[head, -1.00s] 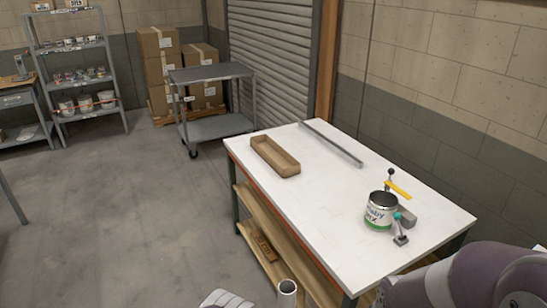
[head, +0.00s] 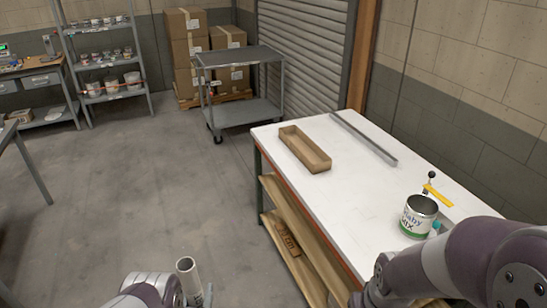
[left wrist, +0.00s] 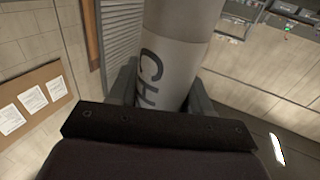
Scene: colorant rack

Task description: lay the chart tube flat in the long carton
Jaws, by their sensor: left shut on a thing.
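The chart tube (head: 188,274) is a pale cylinder with an open end, upright and slightly tilted, at the bottom of the head view. My left gripper (head: 194,299) is shut on it, over the floor to the left of the table. In the left wrist view the tube (left wrist: 172,72) stands between the fingers, with dark "CH" lettering on a white label. The long carton (head: 305,149) is an open, shallow brown box at the table's left edge, beyond the tube. It looks empty. My right gripper is out of view; only my right arm shows.
The white table (head: 335,210) also holds a metal bar (head: 363,138), a paint can (head: 418,216) and a yellow-handled tool (head: 437,195). My right arm hangs over its near right corner. A grey cart (head: 240,58) stands behind.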

